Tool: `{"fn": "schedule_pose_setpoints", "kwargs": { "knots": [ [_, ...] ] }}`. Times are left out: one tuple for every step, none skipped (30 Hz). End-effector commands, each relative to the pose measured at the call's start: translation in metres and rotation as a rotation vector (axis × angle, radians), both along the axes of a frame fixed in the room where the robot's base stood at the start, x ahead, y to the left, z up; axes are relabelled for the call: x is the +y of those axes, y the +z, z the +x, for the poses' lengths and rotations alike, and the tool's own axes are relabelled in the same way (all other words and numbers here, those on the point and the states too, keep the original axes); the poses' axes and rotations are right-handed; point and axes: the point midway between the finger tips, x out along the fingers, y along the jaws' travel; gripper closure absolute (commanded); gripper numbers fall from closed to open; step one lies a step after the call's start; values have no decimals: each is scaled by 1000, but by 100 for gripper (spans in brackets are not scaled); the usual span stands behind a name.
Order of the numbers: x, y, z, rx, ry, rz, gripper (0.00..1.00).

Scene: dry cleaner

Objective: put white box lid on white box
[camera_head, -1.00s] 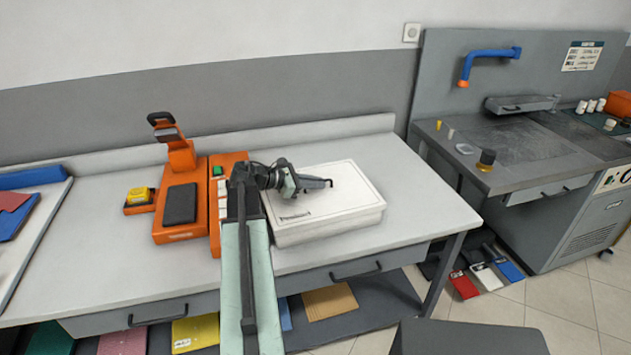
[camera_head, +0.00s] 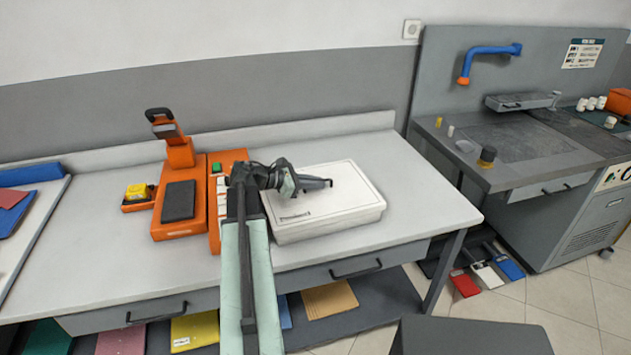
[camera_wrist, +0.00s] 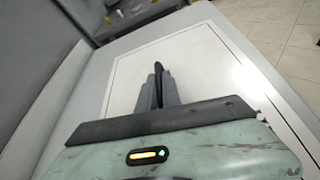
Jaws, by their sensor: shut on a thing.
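The white box lid (camera_head: 345,203) is a flat white panel with dark lettering near its front left corner. It lies over the top of the white box (camera_head: 330,229), on the grey-white table. They look lined up, but I cannot tell whether the lid is fully seated. My gripper (camera_head: 328,183) reaches over the lid from the left and is shut on it near the middle. In the wrist view, my gripper (camera_wrist: 158,84) has its fingers together around a dark upright piece above the lid (camera_wrist: 195,65). The fingers hide the exact grip.
An orange device (camera_head: 181,215) with a dark pad stands left of my arm, with a small yellow item (camera_head: 139,191) beside it. Free tabletop (camera_head: 430,215) lies right of the box. A grey workstation (camera_head: 560,190) stands further right.

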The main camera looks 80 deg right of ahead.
Motion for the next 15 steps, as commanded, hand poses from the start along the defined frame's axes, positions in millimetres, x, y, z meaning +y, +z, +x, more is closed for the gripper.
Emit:
{"fn": "schedule_pose_setpoints", "kwargs": {
  "knots": [
    [0,0,0,0,0,0,100],
    [0,0,0,0,0,0,100],
    [0,-1,0,0,0,0,100],
    [0,-1,0,0,0,0,100],
    [0,-2,0,0,0,0,100],
    [0,-3,0,0,0,0,100],
    [0,-4,0,0,0,0,100],
    [0,-5,0,0,0,0,100],
    [0,-6,0,0,0,0,100],
    [0,-6,0,0,1,0,100],
    [0,-7,0,0,1,0,100],
    [0,-8,0,0,1,0,100],
    [0,-9,0,0,1,0,100],
    [0,-9,0,0,1,0,100],
    [0,-9,0,0,1,0,100]
  ]
}}
